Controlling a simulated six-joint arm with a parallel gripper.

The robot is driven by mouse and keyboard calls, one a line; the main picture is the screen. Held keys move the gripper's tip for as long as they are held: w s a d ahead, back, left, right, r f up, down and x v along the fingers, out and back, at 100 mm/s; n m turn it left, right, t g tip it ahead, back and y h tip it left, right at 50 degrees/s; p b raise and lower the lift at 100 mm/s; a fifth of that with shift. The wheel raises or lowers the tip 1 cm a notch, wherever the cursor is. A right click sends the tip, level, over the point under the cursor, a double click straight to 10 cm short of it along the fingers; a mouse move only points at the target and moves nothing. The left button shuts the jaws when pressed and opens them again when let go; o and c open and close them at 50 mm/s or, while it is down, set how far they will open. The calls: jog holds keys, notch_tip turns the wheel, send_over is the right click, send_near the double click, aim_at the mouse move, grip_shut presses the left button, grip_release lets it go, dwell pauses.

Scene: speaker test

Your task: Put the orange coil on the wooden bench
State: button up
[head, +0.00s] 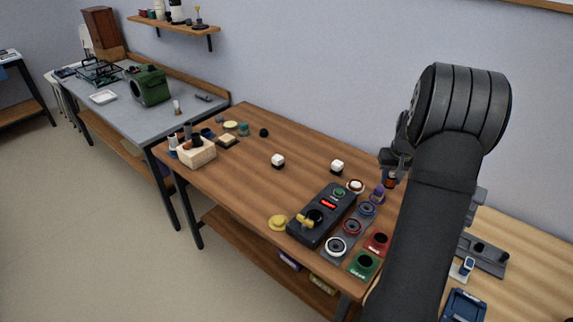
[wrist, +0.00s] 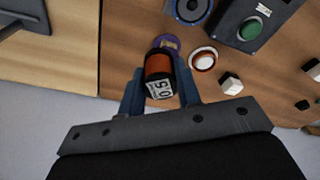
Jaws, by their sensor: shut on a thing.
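The orange coil (wrist: 158,66) is copper-orange with black ends and a white label showing digits. My gripper (wrist: 160,95) is shut on it, one blue finger on each side. In the head view the coil (head: 390,182) shows small below my gripper (head: 393,168), partly hidden by my arm. The wooden bench (head: 300,137) is the brown-topped table in the middle. The coil is over its back right part, near a purple-rimmed piece (head: 378,193). I cannot tell whether the coil touches the bench top.
A dark control box (head: 322,215) with a red display and green button stands mid-bench. Speaker rings lie beside it, with red (head: 377,243) and green (head: 363,265) holders. Two white-and-black cubes (head: 278,160) stand behind. A paler bench (head: 520,240) adjoins at right. Bare wood lies left of the box.

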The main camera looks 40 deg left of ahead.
jog(key=a+n, duration=0.3)
jog(key=a, duration=0.7)
jog(key=n, duration=0.4)
send_over(293, 176)
jog(key=shift+g+y, duration=0.4)
jog(key=f, duration=0.6)
jog(key=shift+s+d, duration=0.25)
jog(key=shift+d, duration=0.15)
jog(key=shift+f, duration=1.85)
jog(key=shift+f+m, duration=0.2)
jog(key=shift+m, duration=0.1)
jog(key=o, duration=1)
jog(key=shift+c, duration=0.2)
